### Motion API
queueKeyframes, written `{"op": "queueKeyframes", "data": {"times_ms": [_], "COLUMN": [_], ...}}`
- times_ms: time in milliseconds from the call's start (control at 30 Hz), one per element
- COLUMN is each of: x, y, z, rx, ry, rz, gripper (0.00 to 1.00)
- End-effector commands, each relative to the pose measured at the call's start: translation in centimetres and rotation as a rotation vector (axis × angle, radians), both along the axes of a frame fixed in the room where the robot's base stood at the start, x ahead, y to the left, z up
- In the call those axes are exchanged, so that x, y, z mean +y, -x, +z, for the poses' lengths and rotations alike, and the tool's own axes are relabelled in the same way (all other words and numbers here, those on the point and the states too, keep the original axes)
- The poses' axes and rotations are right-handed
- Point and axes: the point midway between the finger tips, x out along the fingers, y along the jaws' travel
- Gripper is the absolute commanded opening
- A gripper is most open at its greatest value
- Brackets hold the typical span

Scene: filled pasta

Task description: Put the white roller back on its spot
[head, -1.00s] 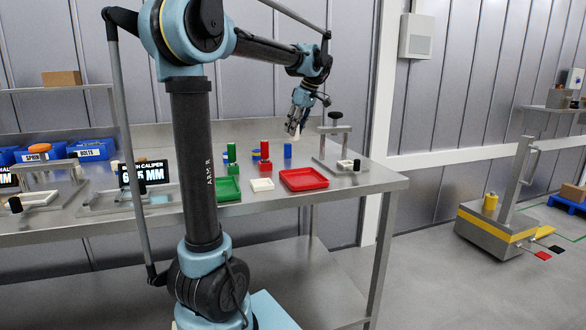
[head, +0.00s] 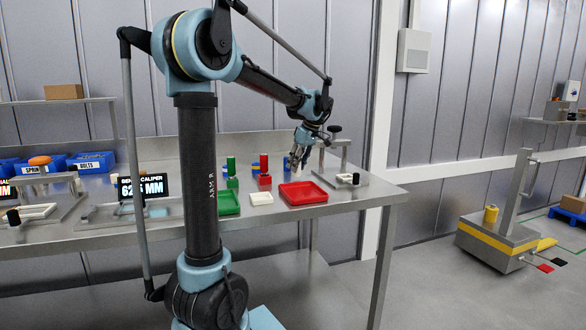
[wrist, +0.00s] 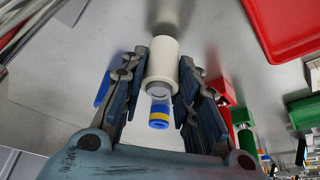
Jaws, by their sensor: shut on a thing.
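My gripper (head: 300,160) is shut on the white roller (wrist: 162,62), which lies between the two fingers in the wrist view. In the head view the roller (head: 294,163) is a small pale shape at the fingertips, low over the steel bench. A blue and yellow piece (wrist: 160,116) shows between the fingers, just below the roller in the picture. A blue piece (wrist: 102,90) is partly hidden behind the left finger. I cannot make out which place is the roller's spot, or whether the roller touches the bench.
A metal stand (head: 342,178) is right of the gripper.

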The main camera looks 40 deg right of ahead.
Motion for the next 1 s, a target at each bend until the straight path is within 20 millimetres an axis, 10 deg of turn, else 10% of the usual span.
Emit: {"op": "queueKeyframes", "data": {"times_ms": [433,467,533,1000], "x": [0.17,0.19,0.19,0.14], "y": [-0.13,-0.14,-0.15,0.07], "z": [-1.38,-1.38,-1.36,-0.61], "rx": [0.0,0.0,0.0,0.0], "ry": [0.0,0.0,0.0,0.0], "rz": [0.003,0.003,0.003,0.002], "gripper": [0.0,0.34,0.49,0.49]}}
